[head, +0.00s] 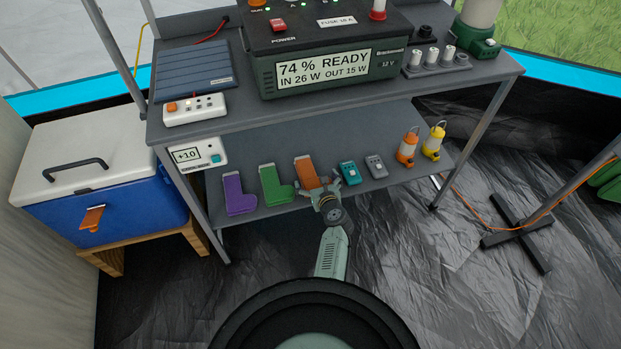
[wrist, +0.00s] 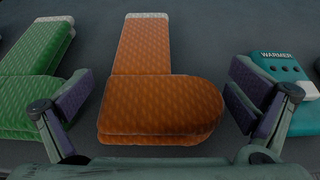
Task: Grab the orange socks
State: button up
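The orange socks (head: 305,170) lie on the lower shelf of the grey table, between the green socks and a teal warmer. In the wrist view the folded orange pair (wrist: 155,85) lies flat, its toe end nearest me and pointing right. My gripper (head: 322,188) is at the shelf's front edge by the toe end of the socks. In the wrist view my gripper (wrist: 160,97) is open, one finger on each side of the toe end, with gaps to the orange cloth. It holds nothing.
Green socks (head: 274,186) lie close on the left, and purple socks (head: 239,194) beyond them. A teal warmer (head: 347,171) is close on the right, then a grey device (head: 376,166) and two lanterns (head: 408,147). The upper tabletop (head: 330,108) overhangs the shelf.

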jog(key=c, duration=1)
jog(key=shift+o, duration=0.2)
